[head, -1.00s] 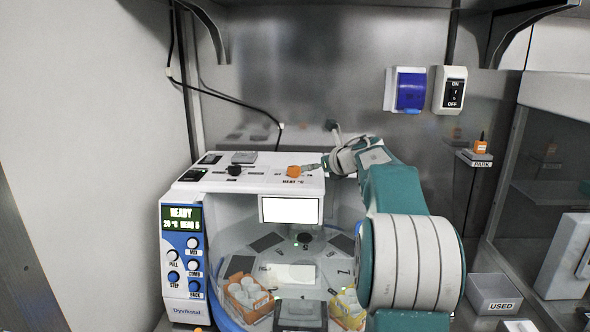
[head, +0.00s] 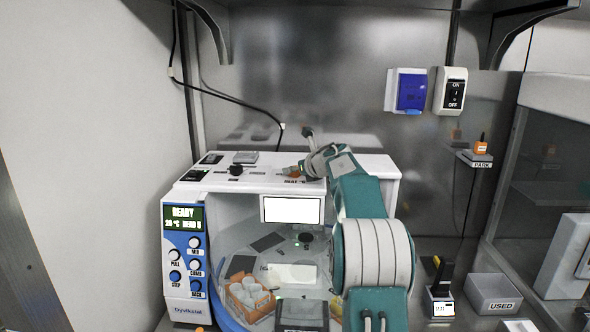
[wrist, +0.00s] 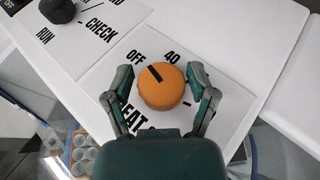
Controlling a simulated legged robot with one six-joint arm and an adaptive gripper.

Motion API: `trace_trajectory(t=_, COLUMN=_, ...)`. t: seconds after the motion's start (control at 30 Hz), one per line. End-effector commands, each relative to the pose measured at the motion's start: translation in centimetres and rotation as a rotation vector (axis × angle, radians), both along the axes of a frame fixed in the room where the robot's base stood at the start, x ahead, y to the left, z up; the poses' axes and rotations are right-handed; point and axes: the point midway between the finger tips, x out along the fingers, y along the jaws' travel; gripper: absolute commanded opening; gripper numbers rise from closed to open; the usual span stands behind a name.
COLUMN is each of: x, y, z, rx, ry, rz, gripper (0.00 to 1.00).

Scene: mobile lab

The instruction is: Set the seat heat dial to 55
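The seat heat dial is an orange round knob (wrist: 162,86) with a black pointer mark on the white top of the machine. In the wrist view its mark points up and left, toward the OFF label (wrist: 135,57); a 40 label (wrist: 172,57) is to the right of that. The 55 mark cannot be made out. My gripper (wrist: 160,88) is open, with one finger on each side of the dial and small gaps visible.
A black knob (wrist: 58,10) with RUN and CHECK labels is on the same top; it also shows in the head view (head: 236,170). A USED bin (head: 493,296) stands at the right.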

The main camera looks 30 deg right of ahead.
Motion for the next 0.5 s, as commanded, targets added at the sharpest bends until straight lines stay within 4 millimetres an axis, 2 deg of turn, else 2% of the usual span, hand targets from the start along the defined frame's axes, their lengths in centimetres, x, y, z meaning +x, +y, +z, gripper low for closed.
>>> trace_trajectory(t=0.03, x=-0.01, y=-0.05, z=-0.03, rx=0.001, ry=0.000, rz=0.000, gripper=0.28)
trace_trajectory(t=0.07, x=-0.01, y=-0.04, z=-0.03, rx=0.001, ry=0.000, rz=0.000, gripper=0.14)
trace_trajectory(t=0.1, x=0.01, y=-0.04, z=-0.04, rx=0.001, ry=0.000, rz=0.000, gripper=0.07)
trace_trajectory(t=0.33, x=0.08, y=0.00, z=-0.12, rx=0.001, ry=0.002, rz=-0.012, gripper=0.07)
trace_trajectory(t=0.5, x=0.11, y=0.14, z=-0.16, rx=0.001, ry=0.004, rz=-0.103, gripper=0.07)
